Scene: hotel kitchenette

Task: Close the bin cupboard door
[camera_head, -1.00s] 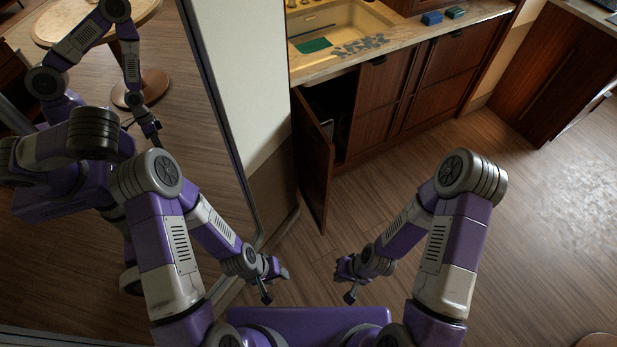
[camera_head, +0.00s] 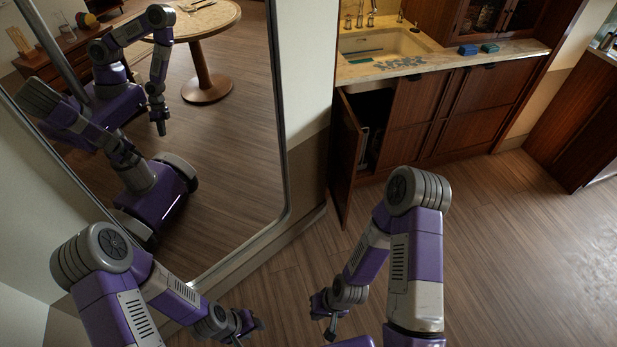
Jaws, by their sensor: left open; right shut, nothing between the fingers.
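The bin cupboard door (camera_head: 345,160) stands open, swung out toward me from the left end of the counter's wooden front. It is seen nearly edge-on. The dark cupboard opening (camera_head: 373,120) shows behind it, with something pale inside that I cannot make out. My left gripper (camera_head: 247,333) is open and empty at the bottom of the view, near the mirror's base. My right gripper (camera_head: 328,325) is shut with nothing in it, low in front of the door and apart from it.
A large mirror (camera_head: 215,150) on the left reflects me and a round table. A white wall end (camera_head: 305,80) stands between mirror and cupboard. The counter (camera_head: 440,62) has a sink (camera_head: 385,44) and small blue boxes (camera_head: 468,50). The floor (camera_head: 500,230) at right is clear.

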